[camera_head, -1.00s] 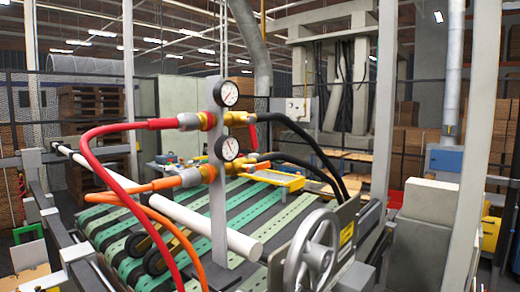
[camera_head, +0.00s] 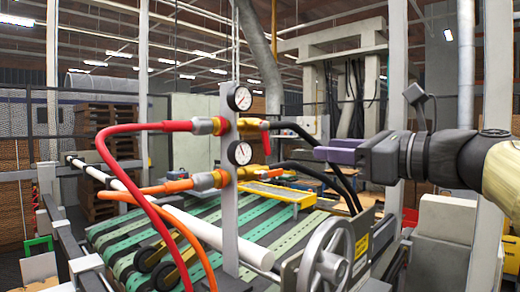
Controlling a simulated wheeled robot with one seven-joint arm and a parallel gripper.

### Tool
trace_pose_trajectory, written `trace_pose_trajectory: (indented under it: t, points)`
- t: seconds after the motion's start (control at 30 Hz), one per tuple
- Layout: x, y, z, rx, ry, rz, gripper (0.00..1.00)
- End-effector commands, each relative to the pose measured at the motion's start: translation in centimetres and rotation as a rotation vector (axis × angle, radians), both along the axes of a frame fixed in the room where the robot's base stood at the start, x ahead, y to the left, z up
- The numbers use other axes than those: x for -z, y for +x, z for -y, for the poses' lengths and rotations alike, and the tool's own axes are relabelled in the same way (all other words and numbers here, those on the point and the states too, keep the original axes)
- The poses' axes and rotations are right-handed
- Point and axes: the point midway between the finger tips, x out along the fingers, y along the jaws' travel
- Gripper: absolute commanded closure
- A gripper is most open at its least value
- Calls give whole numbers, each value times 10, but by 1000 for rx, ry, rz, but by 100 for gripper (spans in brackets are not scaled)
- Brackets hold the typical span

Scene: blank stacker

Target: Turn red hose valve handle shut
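The red hose (camera_head: 110,150) runs into a metal fitting on the upper part of a grey post (camera_head: 229,200). Right of the post is a brass valve (camera_head: 247,125) with a small red handle (camera_head: 266,143), which appears to hang downward. A black hose (camera_head: 295,128) leaves the valve to the right. My gripper (camera_head: 328,153), with a purple end, points left and is right of the red handle, apart from it in the picture. I see it side-on, so its opening is not clear. Nothing shows held in it.
An orange hose (camera_head: 150,188) joins a second brass valve (camera_head: 222,178) lower on the post. Two gauges (camera_head: 240,98) (camera_head: 240,152) sit on the post. A grey handwheel (camera_head: 325,258) stands at the lower front. A white roller (camera_head: 190,222) crosses behind the post.

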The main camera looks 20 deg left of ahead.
Motion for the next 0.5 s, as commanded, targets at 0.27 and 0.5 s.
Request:
trace_pose_trajectory:
  t: [0.27,0.5]
  points:
    - [0,-3,-1,-12,-28,24,64]
    - [-2,1,-10,-13,-26,21,64]
